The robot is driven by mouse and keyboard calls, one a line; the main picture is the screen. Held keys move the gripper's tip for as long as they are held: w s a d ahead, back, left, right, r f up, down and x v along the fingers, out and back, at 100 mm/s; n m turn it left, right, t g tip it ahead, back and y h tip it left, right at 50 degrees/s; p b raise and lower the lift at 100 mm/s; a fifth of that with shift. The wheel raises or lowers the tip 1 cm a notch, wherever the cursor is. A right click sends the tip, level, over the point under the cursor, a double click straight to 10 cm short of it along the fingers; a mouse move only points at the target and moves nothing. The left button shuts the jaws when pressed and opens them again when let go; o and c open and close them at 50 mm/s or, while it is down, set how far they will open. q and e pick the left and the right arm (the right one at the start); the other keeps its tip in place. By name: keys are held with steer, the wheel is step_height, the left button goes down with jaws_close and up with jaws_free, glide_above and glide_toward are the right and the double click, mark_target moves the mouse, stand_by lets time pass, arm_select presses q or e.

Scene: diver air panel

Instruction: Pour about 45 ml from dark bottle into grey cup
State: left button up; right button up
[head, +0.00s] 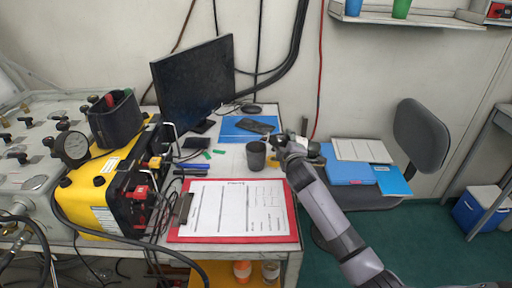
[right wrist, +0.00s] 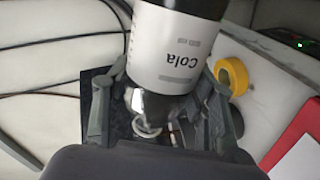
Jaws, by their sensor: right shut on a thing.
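The dark bottle (right wrist: 172,48), with a white label reading "Cola", is held in my right gripper (right wrist: 160,92). In the right wrist view the fingers stand on both sides of it and its label text appears upside down. In the head view my right gripper (head: 284,147) is just right of the grey cup (head: 256,158), and I cannot clearly make out the bottle's outline or its tilt there. The cup stands upright on the table behind the clipboard, apart from the gripper. Its contents cannot be seen. My left gripper is not in view.
A red clipboard (head: 181,233) with paper lies in front of the cup. A monitor (head: 193,82) stands behind left, and a yellow unit (head: 92,190) is at left. A blue folder (head: 230,133) lies behind the cup. A yellow tape roll (right wrist: 232,75) is near the gripper.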

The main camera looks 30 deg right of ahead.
mark_target(284, 137)
steer(key=shift+a+r+n+p, duration=0.1)
steer(key=shift+r+n+p, duration=0.2)
steer(key=shift+r+p, duration=0.2)
stand_by(0.8)
step_height(284, 137, down, 2)
steer(key=shift+f+m+b, duration=0.1)
steer(key=shift+m+b, duration=0.4)
steer(key=shift+b, duration=0.65)
steer(key=shift+r+m+p, duration=0.7)
steer(key=shift+m+p, duration=0.05)
steer(key=shift+m, duration=0.05)
steer(key=shift+w+t+y, duration=0.15)
steer(key=shift+t+y, duration=0.15)
steer(key=r+m+p, duration=0.1)
steer(key=a+r+m+p, duration=0.1)
steer(key=shift+w+r+m+t, duration=0.1)
steer(key=shift+r+m+t, duration=0.2)
steer(key=shift+m, duration=0.1)
steer(key=shift+d+f+y, duration=0.1)
steer(key=shift+y, duration=0.2)
